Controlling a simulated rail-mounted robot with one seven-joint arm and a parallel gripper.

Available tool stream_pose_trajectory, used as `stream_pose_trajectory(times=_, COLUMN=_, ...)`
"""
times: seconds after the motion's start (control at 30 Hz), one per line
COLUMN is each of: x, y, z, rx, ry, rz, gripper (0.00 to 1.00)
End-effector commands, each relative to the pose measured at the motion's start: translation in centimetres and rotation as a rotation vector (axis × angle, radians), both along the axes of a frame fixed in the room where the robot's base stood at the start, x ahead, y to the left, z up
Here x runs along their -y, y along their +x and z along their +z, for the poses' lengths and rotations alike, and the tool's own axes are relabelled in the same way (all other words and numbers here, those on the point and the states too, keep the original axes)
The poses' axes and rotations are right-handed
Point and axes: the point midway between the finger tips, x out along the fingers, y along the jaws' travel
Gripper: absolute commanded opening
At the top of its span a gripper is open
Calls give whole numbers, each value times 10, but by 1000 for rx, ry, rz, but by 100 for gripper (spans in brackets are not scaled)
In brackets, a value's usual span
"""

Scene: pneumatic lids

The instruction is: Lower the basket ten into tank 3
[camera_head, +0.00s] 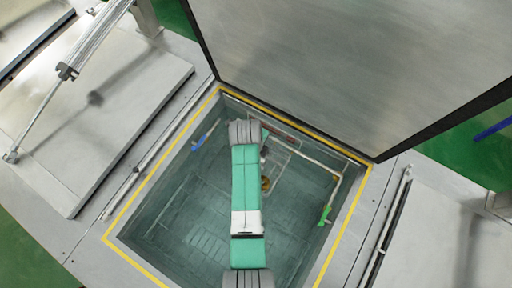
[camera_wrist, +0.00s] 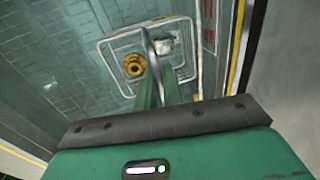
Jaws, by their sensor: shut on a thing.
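The basket is a light wire frame (camera_wrist: 108,68) with a yellow-brass ring-shaped part (camera_wrist: 134,65) and a grey metal part (camera_wrist: 164,44) inside. In the head view the basket (camera_head: 283,160) shows partly beside my arm, inside the outline of the open tank (camera_head: 135,240). My gripper (camera_wrist: 154,88) has its green fingers together on the basket's upright handle, over the basket's middle. My arm hides the gripper and part of the basket in the head view. The tank's number is not readable. I cannot tell the basket's height above the tank floor.
A large grey lid (camera_head: 330,60) stands raised behind the tank. A yellow line (camera_head: 352,210) edges the opening. A blue fitting (camera_head: 205,135) and a green-handled pipe (camera_head: 326,214) sit along the tank's sides. A closed lid (camera_head: 100,115) lies to the left.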

Motion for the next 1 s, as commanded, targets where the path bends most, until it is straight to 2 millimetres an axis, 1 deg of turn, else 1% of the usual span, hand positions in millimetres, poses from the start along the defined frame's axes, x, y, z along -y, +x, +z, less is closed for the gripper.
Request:
stream_pose_trajectory(times=0.03, x=0, y=1, z=-8, rx=2, ry=0, rz=0, gripper=0)
stream_pose_trajectory(times=1.0, x=0, y=1, z=-91, rx=2, ry=0, rz=1, gripper=0)
